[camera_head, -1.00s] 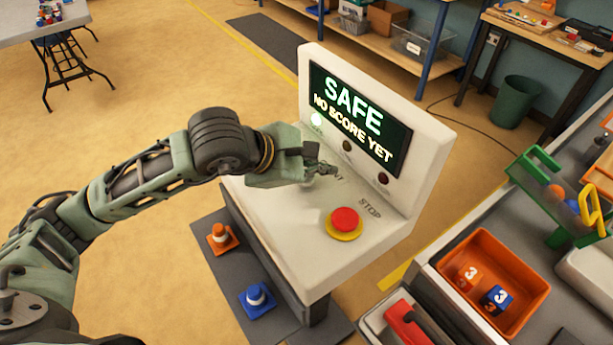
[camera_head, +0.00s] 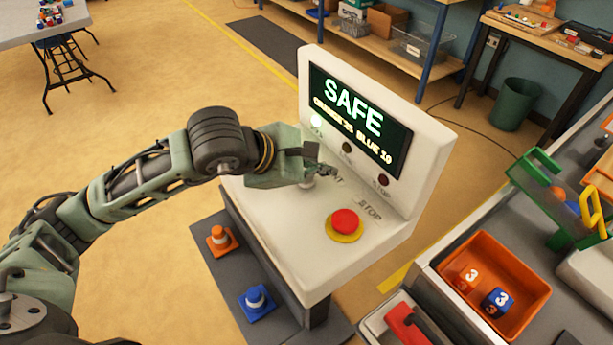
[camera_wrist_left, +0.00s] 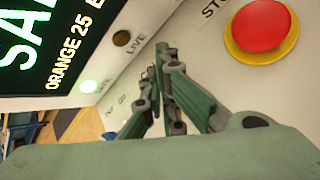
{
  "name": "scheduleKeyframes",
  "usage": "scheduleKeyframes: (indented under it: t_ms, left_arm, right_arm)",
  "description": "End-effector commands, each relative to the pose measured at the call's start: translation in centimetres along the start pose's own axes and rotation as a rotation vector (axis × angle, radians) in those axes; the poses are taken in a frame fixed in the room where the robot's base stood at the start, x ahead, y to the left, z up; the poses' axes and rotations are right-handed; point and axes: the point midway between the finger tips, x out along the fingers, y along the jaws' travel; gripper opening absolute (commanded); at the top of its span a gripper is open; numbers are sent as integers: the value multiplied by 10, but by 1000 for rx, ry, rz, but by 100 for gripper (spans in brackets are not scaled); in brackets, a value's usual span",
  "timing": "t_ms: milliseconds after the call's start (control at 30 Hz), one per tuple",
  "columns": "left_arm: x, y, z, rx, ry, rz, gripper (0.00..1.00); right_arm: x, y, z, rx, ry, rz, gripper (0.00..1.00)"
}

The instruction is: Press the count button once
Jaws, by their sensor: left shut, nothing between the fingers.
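The white console (camera_head: 285,225) has a screen (camera_head: 355,118) reading "SAFE" with a line "ORANGE 25 BLUE 10" below. My left gripper (camera_head: 325,170) is shut and empty above the console's sloping top, by the partly covered "COUNT" lettering. A pale round part, apparently the count button (camera_head: 307,184), shows just below the gripper, mostly hidden by it; I cannot tell whether they touch. In the left wrist view the shut fingers (camera_wrist_left: 163,60) hide the button. A red stop button (camera_head: 345,220) on a yellow ring sits to the right. My right gripper is not in view.
A green lamp (camera_head: 316,121) is lit under the screen; two other lamps are dark. An orange bin (camera_head: 478,250) with numbered cubes stands on the bench at right. Open floor lies left.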

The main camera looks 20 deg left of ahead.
Motion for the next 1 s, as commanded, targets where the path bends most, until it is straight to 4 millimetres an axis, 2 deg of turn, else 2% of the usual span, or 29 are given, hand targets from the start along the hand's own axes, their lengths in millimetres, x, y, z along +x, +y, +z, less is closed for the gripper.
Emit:
scheduleKeyframes:
  t_ms: [200,633,1000]
  left_arm:
    - [-9,7,7,0,-2,0,0]
    - [-12,9,9,1,-2,1,0]
    - [-37,28,27,1,-2,2,0]
  right_arm:
    - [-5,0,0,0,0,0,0]
    - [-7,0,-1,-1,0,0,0]
    - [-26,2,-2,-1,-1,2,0]
